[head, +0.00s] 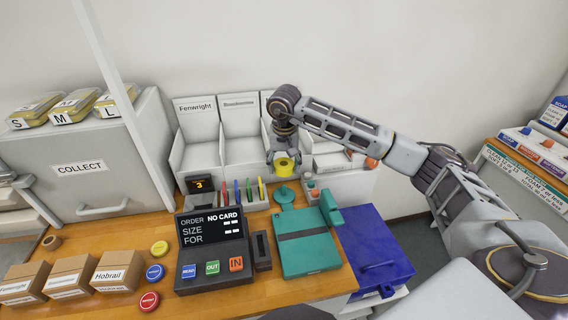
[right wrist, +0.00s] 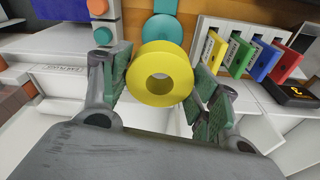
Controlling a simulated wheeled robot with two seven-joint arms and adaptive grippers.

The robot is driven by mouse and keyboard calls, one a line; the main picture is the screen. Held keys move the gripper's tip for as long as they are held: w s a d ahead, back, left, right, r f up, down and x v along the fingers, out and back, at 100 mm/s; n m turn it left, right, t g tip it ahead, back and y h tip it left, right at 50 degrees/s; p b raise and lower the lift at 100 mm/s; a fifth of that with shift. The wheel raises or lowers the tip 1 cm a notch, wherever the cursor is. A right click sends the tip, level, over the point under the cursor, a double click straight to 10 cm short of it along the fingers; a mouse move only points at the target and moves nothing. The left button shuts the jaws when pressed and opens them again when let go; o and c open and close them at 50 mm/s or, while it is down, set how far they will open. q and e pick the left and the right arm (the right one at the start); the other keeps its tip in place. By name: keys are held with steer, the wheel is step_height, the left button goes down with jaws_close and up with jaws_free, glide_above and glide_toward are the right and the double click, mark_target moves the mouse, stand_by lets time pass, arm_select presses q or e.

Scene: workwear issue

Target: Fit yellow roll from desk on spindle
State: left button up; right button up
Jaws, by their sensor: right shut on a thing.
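My right gripper (head: 283,158) points down over the back of the desk and is shut on the yellow roll (head: 284,168). In the right wrist view the yellow roll (right wrist: 139,88), a thick ring with an open hole, sits between the green-padded fingers of the right gripper (right wrist: 160,92). The roll is held above the desk. A teal round part (head: 285,194) stands on the desk just in front of it; it also shows beyond the roll in the right wrist view (right wrist: 160,28). I cannot tell for sure which part is the spindle. My left gripper is not in view.
A row of coloured cards (head: 236,191) stands left of the gripper. A teal case (head: 303,250) and an order terminal (head: 213,250) fill the front. A blue bin (head: 376,250) stands right.

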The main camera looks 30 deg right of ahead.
mark_target(284, 185)
steer(key=shift+f+b, duration=0.35)
steer(key=shift+f, duration=0.4)
steer(key=shift+f+b, duration=0.45)
steer(key=shift+f, duration=0.5)
steer(key=shift+f+b, duration=0.45)
steer(key=shift+f, duration=0.5)
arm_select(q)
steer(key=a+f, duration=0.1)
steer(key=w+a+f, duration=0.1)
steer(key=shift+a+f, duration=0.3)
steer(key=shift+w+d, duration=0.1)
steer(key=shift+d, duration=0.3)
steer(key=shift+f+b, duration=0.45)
arm_select(e)
steer(key=shift+f, duration=0.25)
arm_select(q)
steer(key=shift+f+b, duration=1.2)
arm_select(e)
steer(key=shift+f, duration=1.65)
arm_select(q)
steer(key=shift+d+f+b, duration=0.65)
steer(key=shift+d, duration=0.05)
arm_select(e)
steer(key=shift+f, duration=0.85)
